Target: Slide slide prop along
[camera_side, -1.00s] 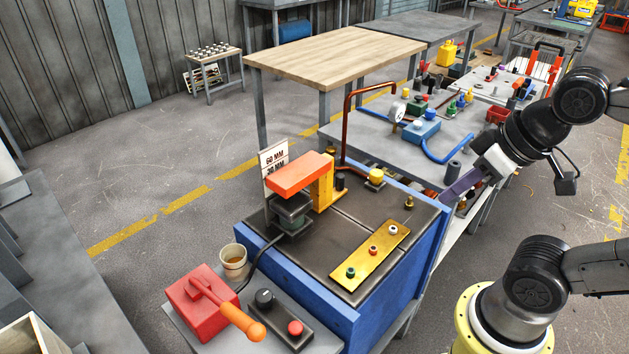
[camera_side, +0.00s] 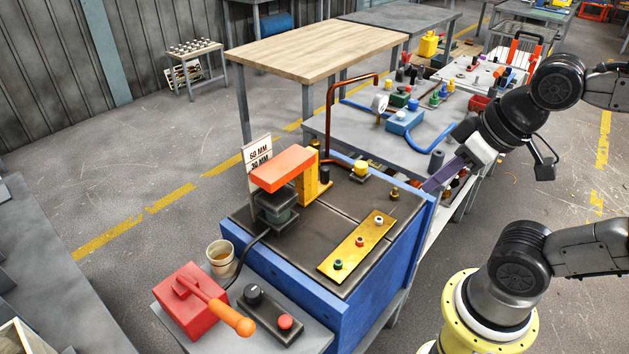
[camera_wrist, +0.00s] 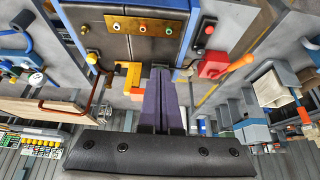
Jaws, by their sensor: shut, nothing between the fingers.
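My gripper (camera_side: 428,187) has purple fingers, shut and empty, just beyond the right edge of the blue-sided bench (camera_side: 383,290). In the wrist view the purple fingers (camera_wrist: 160,70) lie together. I cannot tell for sure which part is the slide prop. An orange bar (camera_side: 284,170) sits on a yellow upright (camera_side: 313,177) over a dark round-based piece, beside a card reading 60 MM (camera_side: 258,155). A yellow plate (camera_side: 357,246) with green, red and white knobs lies on the dark bench top. My gripper appears apart from all of these.
A brass fitting (camera_side: 394,193) and a yellow-capped knob (camera_side: 360,169) stand near the bench's back right. A red box (camera_side: 190,300) with an orange handle, a cup (camera_side: 221,257) and a button box (camera_side: 272,314) are in front. A wooden table (camera_side: 318,52) stands behind.

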